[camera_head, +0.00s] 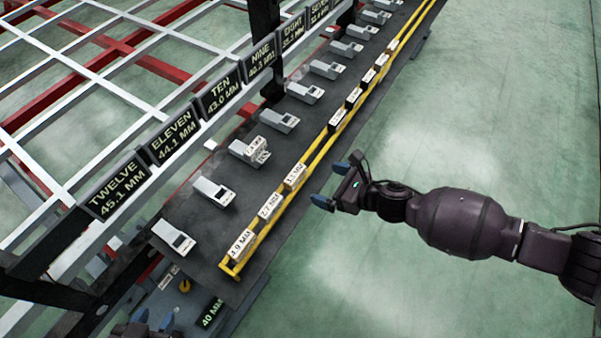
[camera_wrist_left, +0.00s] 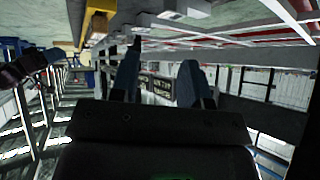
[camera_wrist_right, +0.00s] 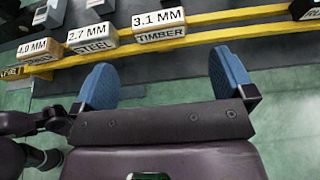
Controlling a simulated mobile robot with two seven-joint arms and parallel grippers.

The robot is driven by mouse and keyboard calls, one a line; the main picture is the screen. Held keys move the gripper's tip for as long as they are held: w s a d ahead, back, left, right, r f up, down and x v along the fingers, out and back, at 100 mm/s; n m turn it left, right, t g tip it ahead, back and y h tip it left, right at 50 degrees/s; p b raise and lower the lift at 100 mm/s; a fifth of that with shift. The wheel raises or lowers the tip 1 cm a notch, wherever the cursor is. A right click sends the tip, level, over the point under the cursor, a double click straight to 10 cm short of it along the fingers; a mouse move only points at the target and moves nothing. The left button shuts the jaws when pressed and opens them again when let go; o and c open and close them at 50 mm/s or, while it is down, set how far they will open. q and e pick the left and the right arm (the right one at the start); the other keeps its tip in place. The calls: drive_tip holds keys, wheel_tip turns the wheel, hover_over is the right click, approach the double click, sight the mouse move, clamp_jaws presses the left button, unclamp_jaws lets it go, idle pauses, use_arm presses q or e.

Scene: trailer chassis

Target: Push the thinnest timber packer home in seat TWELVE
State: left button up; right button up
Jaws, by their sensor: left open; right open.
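Seat TWELVE appears to be the grey block (camera_head: 174,237) at the near end of the bench, below the plate reading TWELVE 45.1 MM (camera_head: 118,187); no packer shows in it. A packer marked 3.1 MM TIMBER stands on the yellow rail in the right wrist view (camera_wrist_right: 159,25) and the head view (camera_head: 295,177). Beside it is a 2.7 MM STEEL packer (camera_wrist_right: 93,38). My right gripper (camera_head: 334,184) is open and empty, off the rail's floor side. My left gripper (camera_head: 153,320) is open and empty, low at the bottom edge, partly cut off.
A nearer packer (camera_head: 240,245) stands at the yellow rail's end (camera_head: 229,268), and several more stand farther along. Seat plates and white chassis bars (camera_head: 75,70) line the left. Green floor (camera_head: 480,110) is clear.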

sight(296, 174)
drive_tip(key=b+x, duration=0.1)
drive_tip(key=x, duration=0.3)
drive_tip(key=shift+a+f, duration=0.2)
drive_tip(key=shift+w+a, duration=0.4)
drive_tip(key=b+x, duration=0.2)
drive_tip(key=x, duration=0.2)
drive_tip(key=shift+a+f, duration=0.1)
drive_tip(key=shift+a, duration=0.3)
drive_tip(key=shift+w+a, duration=0.15)
drive_tip(key=shift+w, duration=0.1)
drive_tip(key=c, duration=0.7)
use_arm(q)
drive_tip(key=shift+w+d+f+m, duration=0.2)
drive_tip(key=shift+d+f+m, duration=0.1)
drive_tip(key=shift+f+m, duration=0.2)
use_arm(e)
drive_tip(key=shift+c, duration=0.5)
